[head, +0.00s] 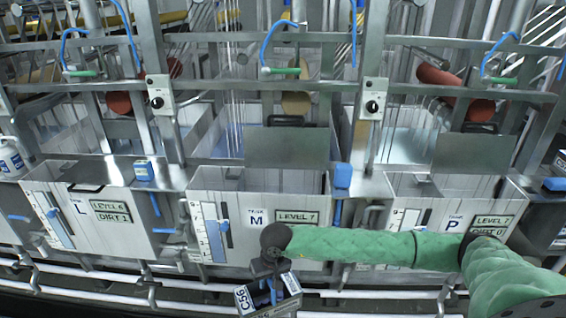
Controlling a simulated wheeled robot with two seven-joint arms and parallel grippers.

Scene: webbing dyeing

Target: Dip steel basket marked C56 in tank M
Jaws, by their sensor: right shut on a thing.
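The steel basket marked C56 (244,299) hangs low in front of tank M, with its tag turned sideways and its lower part cut off by the picture's bottom edge. My right gripper (270,278) is shut on the basket; my green-sleeved arm reaches in from the right and partly hides the hold. Tank M (230,182) stands behind the basket, in the middle, with its white front panel marked M and a level display. My left gripper is not in view.
Tank L (120,205) stands to the left and tank P (440,190) to the right. Steel posts and control boxes (373,98) rise between the tanks. White pipes (110,279) run along the front. A blue-capped piece (343,176) sits on the ledge right of tank M.

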